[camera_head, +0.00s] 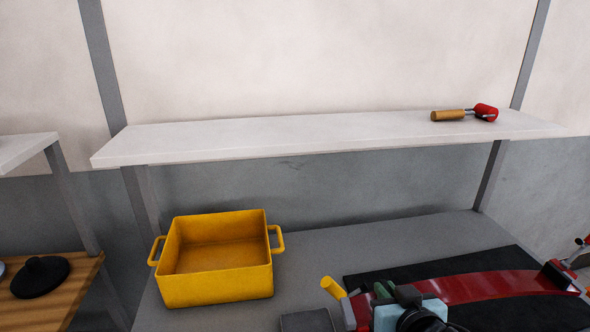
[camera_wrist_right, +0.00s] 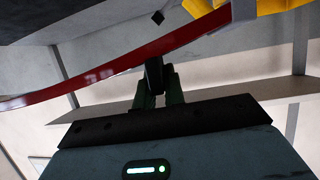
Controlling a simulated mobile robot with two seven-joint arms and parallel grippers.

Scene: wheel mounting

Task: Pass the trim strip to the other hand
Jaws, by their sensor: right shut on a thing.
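The trim strip (camera_head: 490,287) is a long, glossy red, slightly curved band in the lower right of the head view. My right gripper (camera_head: 384,291), with dark fingers and a pale blue body, is shut on it toward its left part. In the right wrist view the fingers (camera_wrist_right: 157,78) meet the strip (camera_wrist_right: 100,75), which runs from the lower left to the upper right. The gripper body hides part of the strip in the head view. My left gripper is not in view.
An empty yellow crate (camera_head: 217,284) with two handles stands on the grey bench (camera_head: 305,250). A black mat (camera_head: 430,265) lies under the strip in view. A red tool with a wooden handle (camera_head: 448,115) lies on the white shelf (camera_head: 300,134).

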